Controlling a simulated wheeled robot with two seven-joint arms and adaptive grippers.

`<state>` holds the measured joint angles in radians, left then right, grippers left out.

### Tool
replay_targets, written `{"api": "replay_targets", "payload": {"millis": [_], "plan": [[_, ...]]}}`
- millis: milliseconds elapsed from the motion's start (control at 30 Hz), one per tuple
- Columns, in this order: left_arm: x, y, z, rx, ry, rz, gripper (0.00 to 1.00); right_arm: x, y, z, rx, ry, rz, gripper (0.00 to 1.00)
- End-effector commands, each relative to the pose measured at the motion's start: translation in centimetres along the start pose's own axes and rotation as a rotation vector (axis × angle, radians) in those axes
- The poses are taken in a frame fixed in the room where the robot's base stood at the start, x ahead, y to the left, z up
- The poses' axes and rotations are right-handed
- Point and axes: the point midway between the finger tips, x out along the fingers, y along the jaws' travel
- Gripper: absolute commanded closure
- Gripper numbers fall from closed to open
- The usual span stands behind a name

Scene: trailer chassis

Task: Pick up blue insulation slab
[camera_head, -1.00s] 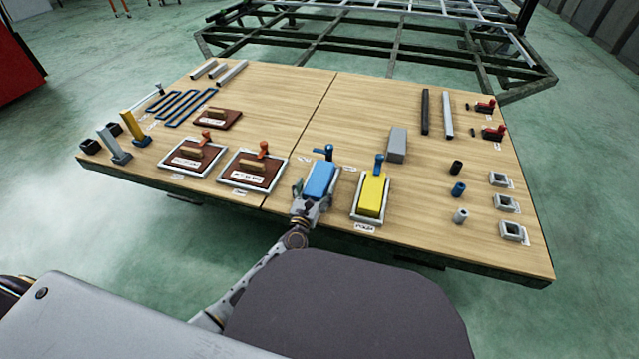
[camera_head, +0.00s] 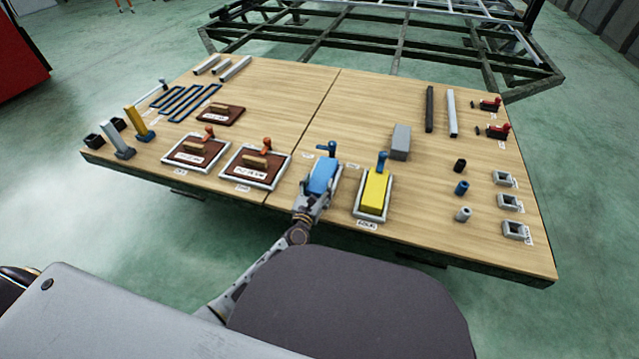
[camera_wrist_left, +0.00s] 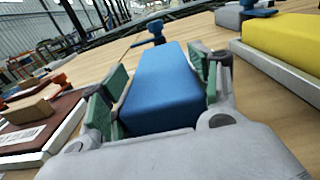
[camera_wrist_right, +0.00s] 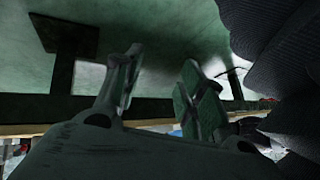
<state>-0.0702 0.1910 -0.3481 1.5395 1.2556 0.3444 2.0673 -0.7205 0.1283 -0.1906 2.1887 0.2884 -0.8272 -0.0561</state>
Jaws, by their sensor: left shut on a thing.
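The blue insulation slab (camera_head: 323,177) is near the front edge of the table, right of the seam, at a grey-rimmed tray. My left gripper (camera_head: 321,186) is shut on it from the front, one finger on each long side. In the left wrist view the slab (camera_wrist_left: 163,88) lies between the green-padded fingers of the left gripper (camera_wrist_left: 162,84). I cannot tell whether the slab is clear of its tray. My right gripper (camera_wrist_right: 158,92) shows only in its wrist view, fingers apart and empty, by the table's edge and underside.
A yellow slab (camera_head: 375,192) in a grey tray stands just right. Brown boards (camera_head: 255,168) in trays lie to the left. A grey block (camera_head: 401,142) is further right. The table (camera_head: 300,100) is bare behind the slab.

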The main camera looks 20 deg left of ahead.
Motion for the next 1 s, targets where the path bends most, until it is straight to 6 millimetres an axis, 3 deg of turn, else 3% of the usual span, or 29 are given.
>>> {"api": "replay_targets", "payload": {"millis": [267, 567, 733, 833, 1000], "plan": [[0.0, 0.0, 1.1, -0.002, -0.001, 0.001, 0.63, -0.5, -0.1, -0.3, -0.001, -0.005, 0.006, 0.60], [0.0, 0.0, 3.7, -0.002, -0.001, 0.001, 0.63, -1.9, -0.2, -0.7, -0.001, -0.028, 0.025, 0.60], [0.0, 0.0, 5.7, -0.003, -0.001, 0.001, 0.63, -3.0, -0.5, -1.1, 0.002, -0.051, 0.037, 0.60], [0.0, 0.0, 6.7, -0.003, 0.000, 0.001, 0.63, -4.5, -0.9, -2.8, -0.018, -0.071, 0.046, 0.60], [0.0, 0.0, 8.3, -0.002, -0.001, 0.001, 0.63, -6.2, -1.0, -3.8, -0.041, -0.115, 0.064, 0.60]]}}
